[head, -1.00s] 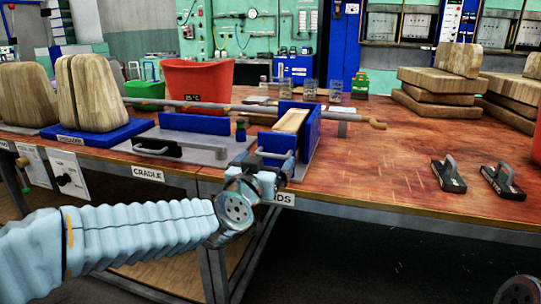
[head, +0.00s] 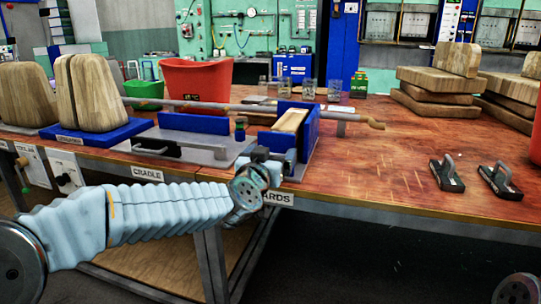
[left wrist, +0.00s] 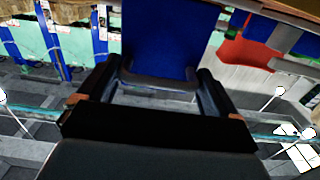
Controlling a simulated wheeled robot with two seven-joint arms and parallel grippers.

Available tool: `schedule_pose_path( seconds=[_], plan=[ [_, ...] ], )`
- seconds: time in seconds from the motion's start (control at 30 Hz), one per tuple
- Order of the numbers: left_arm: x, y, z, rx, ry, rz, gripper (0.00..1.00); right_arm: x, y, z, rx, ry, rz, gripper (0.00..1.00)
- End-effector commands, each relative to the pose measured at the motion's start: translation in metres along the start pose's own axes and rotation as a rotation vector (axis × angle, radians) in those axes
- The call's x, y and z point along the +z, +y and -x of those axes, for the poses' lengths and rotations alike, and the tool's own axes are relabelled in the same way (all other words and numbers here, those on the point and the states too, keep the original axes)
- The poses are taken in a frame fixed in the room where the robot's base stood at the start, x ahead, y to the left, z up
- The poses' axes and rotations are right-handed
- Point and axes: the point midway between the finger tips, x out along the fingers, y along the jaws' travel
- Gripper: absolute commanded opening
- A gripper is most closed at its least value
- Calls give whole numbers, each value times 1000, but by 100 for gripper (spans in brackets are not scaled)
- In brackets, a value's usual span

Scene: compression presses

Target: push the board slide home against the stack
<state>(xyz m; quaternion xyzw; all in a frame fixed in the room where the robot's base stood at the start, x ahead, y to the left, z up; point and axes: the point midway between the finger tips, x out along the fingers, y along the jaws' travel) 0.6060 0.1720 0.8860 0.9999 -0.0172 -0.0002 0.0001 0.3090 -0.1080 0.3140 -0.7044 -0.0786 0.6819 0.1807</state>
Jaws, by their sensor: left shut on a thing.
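The board slide is a blue upright plate (head: 277,141) at the front of the board press, with a pale wooden board (head: 291,121) behind it and another blue plate (head: 312,130) to the right. In the left wrist view the blue plate (left wrist: 168,40) fills the upper middle, with a grey bar handle (left wrist: 158,86) at its lower edge. My left gripper (head: 264,156) is at the slide's front, over the table edge, and hides the handle in the head view. In the left wrist view its fingers (left wrist: 155,84) are shut on the handle. My right gripper is not in view.
A cradle with a grey base (head: 180,148) stands to the left, with blocks on a blue tray beyond. A long metal rod (head: 220,107) runs behind. Two black handled blocks (head: 446,174) (head: 500,180) lie on the clear table (head: 390,195) at right. A red bin (head: 197,80) stands behind.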

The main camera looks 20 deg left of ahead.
Motion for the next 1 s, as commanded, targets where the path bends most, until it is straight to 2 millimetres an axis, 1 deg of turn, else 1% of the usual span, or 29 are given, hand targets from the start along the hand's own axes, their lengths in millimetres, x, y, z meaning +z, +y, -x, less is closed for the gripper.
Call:
schedule_pose_path(
  seconds=[0.03,0.1,0.2,0.47,0.5,0.53,0.57,0.77,0.83,0.93,1.0],
  plan=[
    [-2,1,-9,1,0,1,62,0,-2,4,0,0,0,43],
    [-2,0,-20,1,0,1,62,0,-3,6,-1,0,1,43],
    [-2,1,-30,0,1,1,62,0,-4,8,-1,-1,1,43],
    [-2,0,-32,-1,3,0,62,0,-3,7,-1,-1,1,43],
    [-2,0,-32,-1,3,0,94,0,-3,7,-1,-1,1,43],
    [-2,0,-32,-1,3,0,99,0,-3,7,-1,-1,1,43],
    [-1,0,-32,-1,3,0,100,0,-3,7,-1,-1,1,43],
    [-1,0,-31,0,2,0,100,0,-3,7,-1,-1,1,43],
    [-1,0,-28,0,2,0,100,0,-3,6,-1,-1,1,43],
    [-1,0,-17,0,3,0,100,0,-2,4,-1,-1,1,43],
    [0,0,-3,0,4,-1,100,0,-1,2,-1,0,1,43]
  ],
)
